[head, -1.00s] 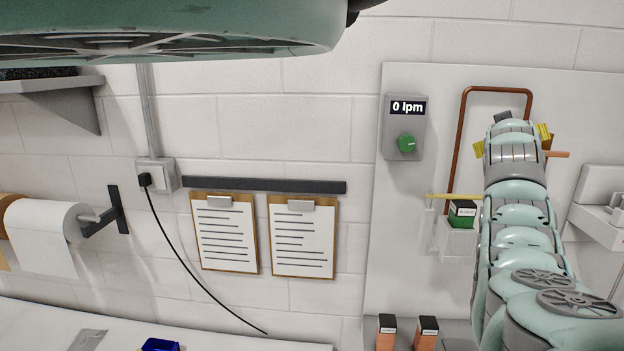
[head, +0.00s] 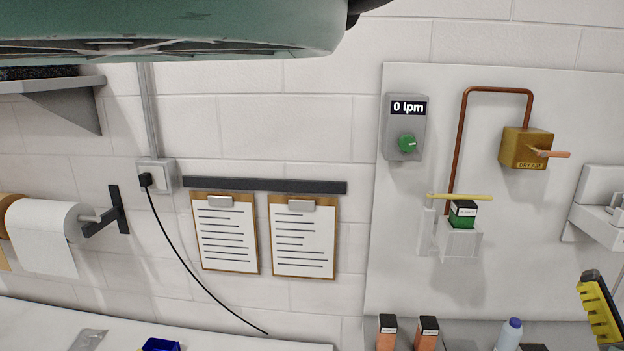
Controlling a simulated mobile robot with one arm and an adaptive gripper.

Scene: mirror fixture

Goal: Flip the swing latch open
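I cannot tell for certain which part is the swing latch. A thin yellow bar (head: 460,196) lies level across the top of a clear holder (head: 460,244) on the pale wall panel. A green box with a black-and-white top (head: 463,214) stands in this holder, below the bar. A white fixture with a small metal part (head: 603,208) is cut off by the right edge. My gripper (head: 602,308) shows only partly at the lower right edge, as yellow ribbed finger parts with a dark piece. It is below and right of the bar, apart from it. Its opening is hidden.
A brass box marked DRY AIR (head: 525,149) with an orange lever sticks out above the holder. A copper pipe (head: 460,140) and a grey meter reading 0 lpm (head: 405,125) are on the panel. Orange boxes (head: 387,332) and a bottle (head: 509,335) stand below.

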